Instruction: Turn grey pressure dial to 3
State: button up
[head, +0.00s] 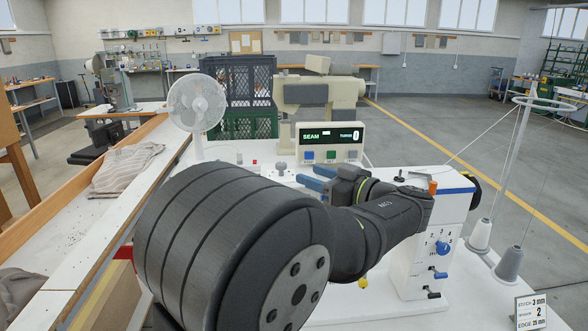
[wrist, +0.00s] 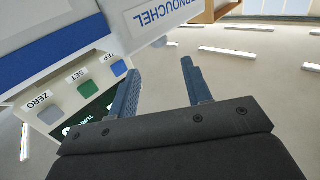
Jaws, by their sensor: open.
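A small grey knob (head: 281,168) stands on the white worktop, left of my gripper in the head view; its markings are too small to read, and I cannot tell if it is the pressure dial. A blue dial (head: 443,248) with numbers around it is on the white machine housing (head: 428,215) at the right. My gripper (head: 318,179) is open, with blue fingers apart from the knob and the blue dial. In the wrist view my gripper (wrist: 160,66) has nothing between its fingers. No grey dial shows in the wrist view.
The SEAM display box (head: 331,143) stands behind my gripper. In the wrist view, its panel (wrist: 70,118) with ZERO and SET buttons lies close to the left finger. Thread cones (head: 509,264), a small sign (head: 530,311) and a fan (head: 196,103) are farther off.

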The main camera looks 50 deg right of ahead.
jog(key=s, duration=0.7)
jog(key=shift+c, duration=0.3)
jog(key=m+g+h, duration=0.1)
jog(key=m+h, duration=0.3)
jog(key=h, duration=0.3)
send_near(283, 167)
jog(key=x, duration=1.1)
jog(key=shift+w+d, duration=0.15)
jog(key=shift+c, duration=0.2)
